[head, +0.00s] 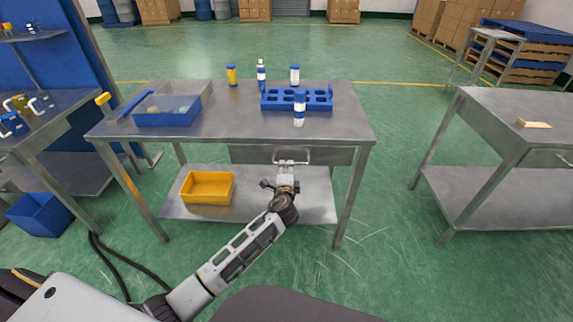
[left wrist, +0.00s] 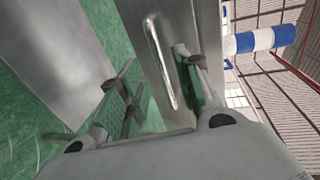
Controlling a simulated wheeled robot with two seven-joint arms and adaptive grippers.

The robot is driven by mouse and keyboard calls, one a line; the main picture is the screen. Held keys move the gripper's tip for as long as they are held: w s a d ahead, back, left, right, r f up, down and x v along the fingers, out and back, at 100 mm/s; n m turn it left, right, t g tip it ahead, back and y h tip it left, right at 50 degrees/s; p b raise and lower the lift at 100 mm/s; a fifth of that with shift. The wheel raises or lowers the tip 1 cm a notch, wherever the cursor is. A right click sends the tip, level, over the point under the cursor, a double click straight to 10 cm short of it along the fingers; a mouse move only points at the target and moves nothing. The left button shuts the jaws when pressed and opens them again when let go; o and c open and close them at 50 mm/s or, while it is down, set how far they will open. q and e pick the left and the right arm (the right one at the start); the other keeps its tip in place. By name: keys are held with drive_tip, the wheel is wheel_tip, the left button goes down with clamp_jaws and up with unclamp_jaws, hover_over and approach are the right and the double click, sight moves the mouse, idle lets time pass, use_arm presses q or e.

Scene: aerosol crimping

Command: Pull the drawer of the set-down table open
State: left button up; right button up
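The metal table (head: 225,115) in the middle has a grey drawer (head: 335,156) under its top, and the drawer looks closed. A light bar handle (head: 291,161) is on the drawer front. My left gripper (head: 287,178) is at this handle, at the end of the arm reaching in from the lower left. In the left wrist view the fingers of the left gripper (left wrist: 150,75) are apart, and the handle (left wrist: 160,60) shows between them. I cannot tell whether a finger touches it. My right gripper is not in view.
On the tabletop are a blue bin (head: 167,118), a blue rack (head: 283,101) and several small bottles, one white and blue (head: 299,108) near the front. A yellow tray (head: 207,187) sits on the lower shelf. Another metal table (head: 510,118) stands at right. Green floor is clear between the tables.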

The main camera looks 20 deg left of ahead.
use_arm(q)
drive_tip(key=shift+b+x, duration=0.3)
drive_tip(key=shift+x, duration=2.5)
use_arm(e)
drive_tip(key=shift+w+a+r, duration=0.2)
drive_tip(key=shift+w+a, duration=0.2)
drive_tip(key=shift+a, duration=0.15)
use_arm(q)
drive_tip(key=c, duration=0.7)
clamp_jaws()
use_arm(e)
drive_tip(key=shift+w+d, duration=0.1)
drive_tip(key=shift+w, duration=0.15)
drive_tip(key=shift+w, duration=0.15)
